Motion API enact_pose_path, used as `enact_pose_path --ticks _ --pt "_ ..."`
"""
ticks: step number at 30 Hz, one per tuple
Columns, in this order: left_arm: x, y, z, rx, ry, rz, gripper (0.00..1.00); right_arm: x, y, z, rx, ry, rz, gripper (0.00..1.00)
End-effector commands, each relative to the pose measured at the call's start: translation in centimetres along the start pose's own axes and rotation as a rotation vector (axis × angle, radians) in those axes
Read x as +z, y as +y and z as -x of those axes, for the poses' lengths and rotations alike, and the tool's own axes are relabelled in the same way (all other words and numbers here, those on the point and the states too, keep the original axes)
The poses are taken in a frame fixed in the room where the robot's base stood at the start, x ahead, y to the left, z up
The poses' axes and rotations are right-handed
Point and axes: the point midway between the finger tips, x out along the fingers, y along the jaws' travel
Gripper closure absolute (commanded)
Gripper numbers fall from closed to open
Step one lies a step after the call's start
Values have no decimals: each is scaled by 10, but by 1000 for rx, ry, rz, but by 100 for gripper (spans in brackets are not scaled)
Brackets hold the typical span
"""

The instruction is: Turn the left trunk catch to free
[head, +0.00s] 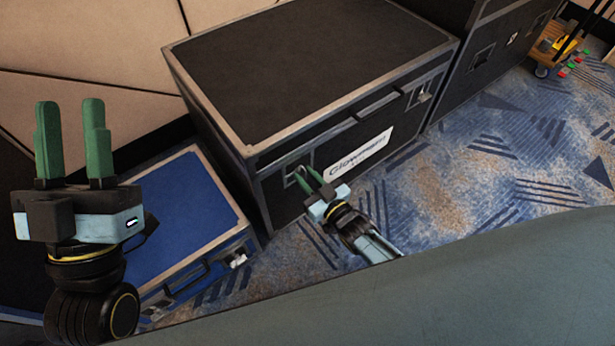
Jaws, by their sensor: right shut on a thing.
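The black trunk (310,62) with metal edges stands in the middle of the head view, a white label on its front. The left trunk catch (290,179) sits in a recess on the left part of that front. My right gripper (309,174) is at this catch, its green fingers shut on it and partly hiding it. I cannot tell the exact angle of the catch. The right catch (424,95) shows at the other end of the front. My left gripper (72,128) is raised at the left, fingers open with a gap, holding nothing.
A lower blue case (190,215) with a handle and metal latches stands left of the trunk. Another black case (480,60) stands to the right. A small wooden cart (553,48) is at the far upper right. Patterned carpet in front of the trunk is clear.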

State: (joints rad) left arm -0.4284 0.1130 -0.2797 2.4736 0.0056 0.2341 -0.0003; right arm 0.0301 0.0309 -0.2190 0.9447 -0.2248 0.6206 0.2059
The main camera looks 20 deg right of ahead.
Motion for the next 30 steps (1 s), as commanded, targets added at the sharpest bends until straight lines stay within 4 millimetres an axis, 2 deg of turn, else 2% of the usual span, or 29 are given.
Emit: enact_pose_path --ticks 9,10,11,22,26,30 --pt "1 0 0 0 -2 0 64 2 0 2 0 -5 1 100" --pt "1 0 0 0 -3 0 64 2 0 2 0 -5 1 75" --pt "1 0 0 0 -3 0 64 2 0 2 0 -5 1 72" --pt "1 0 -1 0 -15 0 64 1 0 5 0 -3 0 72" --pt "10 0 -1 -1 -108 2 64 -1 0 20 0 -4 0 72" --pt "23 -1 -2 -5 -236 0 64 -1 0 46 0 -6 -1 72"
